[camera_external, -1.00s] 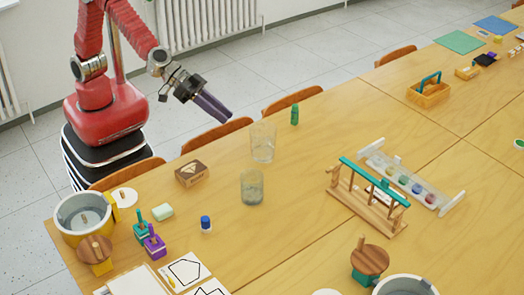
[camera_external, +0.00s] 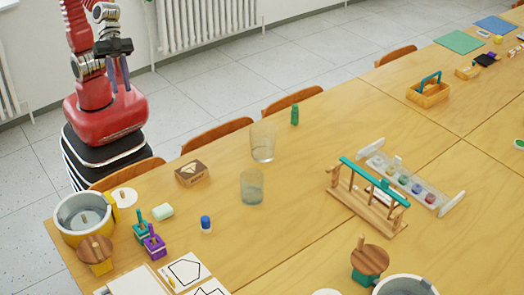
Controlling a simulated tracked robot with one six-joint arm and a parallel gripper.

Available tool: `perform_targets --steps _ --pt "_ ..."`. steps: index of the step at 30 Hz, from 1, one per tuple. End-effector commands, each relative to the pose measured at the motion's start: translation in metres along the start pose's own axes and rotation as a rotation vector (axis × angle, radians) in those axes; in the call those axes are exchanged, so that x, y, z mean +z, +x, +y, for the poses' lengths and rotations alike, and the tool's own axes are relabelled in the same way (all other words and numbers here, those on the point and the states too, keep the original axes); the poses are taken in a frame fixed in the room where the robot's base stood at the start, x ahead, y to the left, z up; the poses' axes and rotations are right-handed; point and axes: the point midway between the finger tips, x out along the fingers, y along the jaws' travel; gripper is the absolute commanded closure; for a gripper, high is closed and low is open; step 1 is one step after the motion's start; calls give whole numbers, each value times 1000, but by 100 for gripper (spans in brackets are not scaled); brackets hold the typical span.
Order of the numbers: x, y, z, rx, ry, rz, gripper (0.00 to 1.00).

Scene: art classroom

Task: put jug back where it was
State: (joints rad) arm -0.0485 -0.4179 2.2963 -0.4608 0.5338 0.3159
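Two clear glass vessels stand upright on the wooden table, and either may be the jug. The taller glass vessel (camera_external: 262,143) is nearer the chairs. The shorter glass vessel (camera_external: 251,188) is in front of it and looks greyish at the bottom. I cannot make out a handle or spout on either. My gripper (camera_external: 120,88) is to the left, off the table and in front of my own body, well away from both vessels. Its two dark fingers point down with a gap between them, and nothing is held.
A green bottle (camera_external: 294,115) stands behind. A wooden rack (camera_external: 367,197) is to the right. Pots and stamps crowd the left corner. Chairs line the far edge.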

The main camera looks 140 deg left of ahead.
Motion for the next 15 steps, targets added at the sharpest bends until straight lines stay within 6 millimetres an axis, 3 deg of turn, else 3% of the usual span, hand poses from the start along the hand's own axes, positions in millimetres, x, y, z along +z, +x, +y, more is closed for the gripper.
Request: perform_targets --steps 9,15 --pt "107 -57 -16 -111 78 -196 74" --pt "147 -79 -36 -196 93 -267 74"
